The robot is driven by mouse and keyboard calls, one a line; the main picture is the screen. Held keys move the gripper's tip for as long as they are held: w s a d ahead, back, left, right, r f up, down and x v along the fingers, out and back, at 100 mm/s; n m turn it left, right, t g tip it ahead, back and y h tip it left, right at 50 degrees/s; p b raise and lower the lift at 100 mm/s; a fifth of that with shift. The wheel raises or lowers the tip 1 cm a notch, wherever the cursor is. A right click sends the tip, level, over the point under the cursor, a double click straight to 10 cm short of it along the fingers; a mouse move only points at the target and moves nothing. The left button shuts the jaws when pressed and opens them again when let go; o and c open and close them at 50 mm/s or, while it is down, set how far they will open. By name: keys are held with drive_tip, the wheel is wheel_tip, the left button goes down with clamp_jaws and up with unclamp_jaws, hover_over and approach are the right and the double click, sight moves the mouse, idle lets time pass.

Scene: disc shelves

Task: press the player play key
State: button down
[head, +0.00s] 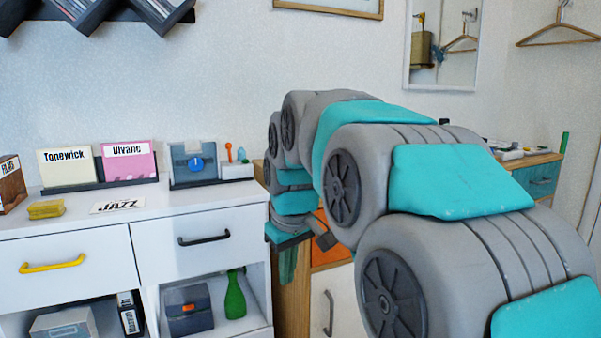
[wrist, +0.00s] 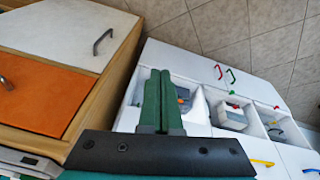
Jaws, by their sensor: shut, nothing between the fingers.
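A grey-blue device with a round blue knob (head: 193,163), which looks like the player, stands on the white cabinet top near its right end. A small white box (head: 236,171) with an orange peg and a blue peg stands right beside it. I cannot make out which part is the play key. My gripper (head: 287,265) hangs right of the white cabinet, below its top and apart from the device, partly hidden by my arm. In the wrist view its green fingers (wrist: 159,85) are together and empty. The device is not clearly seen in the wrist view.
The white cabinet (head: 80,237) holds a rack with the Tonewick (head: 65,167) and Ulvane (head: 129,160) sleeves, a JAZZ card (head: 117,205) and a yellow block (head: 46,209). An orange drawer front (wrist: 37,92) belongs to the wooden cabinet beside my gripper.

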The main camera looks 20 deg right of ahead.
drive_tip(key=w+d+r+n+t+h+p, duration=0.1)
drive_tip(key=w+d+r+t, duration=0.2)
drive_tip(key=w+d+r, duration=0.5)
drive_tip(key=w+d+r+n+t+h+p, duration=0.1)
drive_tip(key=w+d+r+t+p, duration=0.1)
drive_tip(key=w+d+r, duration=0.6)
drive_tip(key=w+r+t, duration=0.1)
drive_tip(key=w+r, duration=0.5)
drive_tip(key=r, duration=0.1)
drive_tip(key=shift+r+n, duration=0.15)
drive_tip(key=shift+n, duration=0.25)
drive_tip(key=shift+f+b, duration=2.3)
drive_tip(key=shift+f, duration=2.15)
drive_tip(key=shift+f, duration=0.15)
drive_tip(key=shift+f, duration=0.25)
